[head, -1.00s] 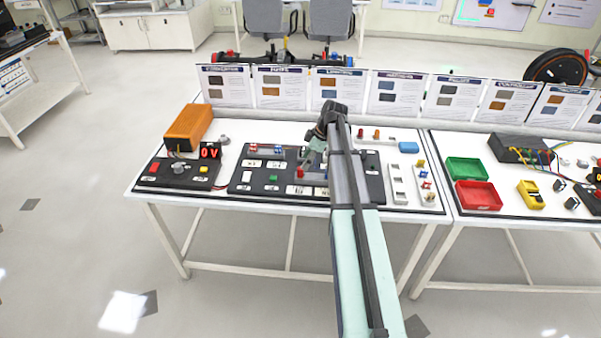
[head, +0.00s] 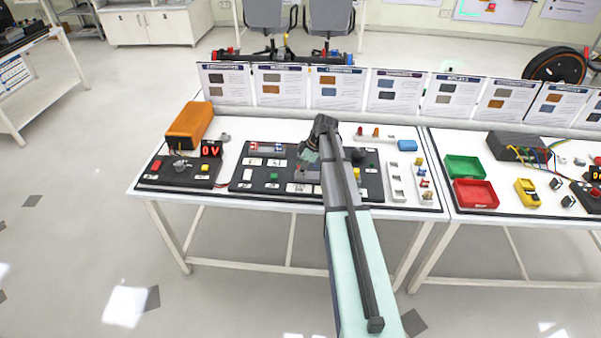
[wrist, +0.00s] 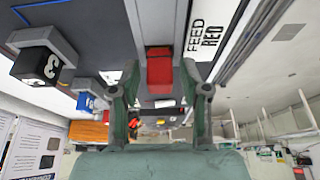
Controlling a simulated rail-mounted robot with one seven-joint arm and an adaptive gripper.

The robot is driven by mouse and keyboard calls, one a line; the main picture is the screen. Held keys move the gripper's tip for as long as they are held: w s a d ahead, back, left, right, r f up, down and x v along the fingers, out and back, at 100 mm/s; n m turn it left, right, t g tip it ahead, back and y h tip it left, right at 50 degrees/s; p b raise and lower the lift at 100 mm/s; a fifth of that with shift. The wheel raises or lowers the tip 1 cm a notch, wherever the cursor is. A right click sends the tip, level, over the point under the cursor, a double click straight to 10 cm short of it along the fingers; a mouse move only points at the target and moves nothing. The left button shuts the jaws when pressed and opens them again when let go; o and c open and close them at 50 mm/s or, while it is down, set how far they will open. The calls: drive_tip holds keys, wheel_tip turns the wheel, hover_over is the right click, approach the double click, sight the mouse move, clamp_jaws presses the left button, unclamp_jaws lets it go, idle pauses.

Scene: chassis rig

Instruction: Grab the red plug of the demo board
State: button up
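The demo board (head: 240,186) is the black panel on the white table in the head view, with labels and small coloured parts. In the wrist view the red plug (wrist: 160,70) is a red block on a grey mount, beside a "FEED RED" label (wrist: 208,35). My gripper (wrist: 160,78) is open, with one finger on each side of the red plug and visible gaps between. Whether either finger touches it I cannot tell. In the head view my gripper (head: 308,162) is low over the board's middle, and the red plug is hidden by my arm.
In the wrist view a black block marked 3 (wrist: 40,65) and a blue block (wrist: 85,100) stand to the left. An orange box (head: 189,125) and a control unit (head: 179,171) stand left of the board. Upright info cards (head: 281,87) line the table's back.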

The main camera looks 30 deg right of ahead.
clamp_jaws()
drive_tip(key=shift+r, duration=0.15)
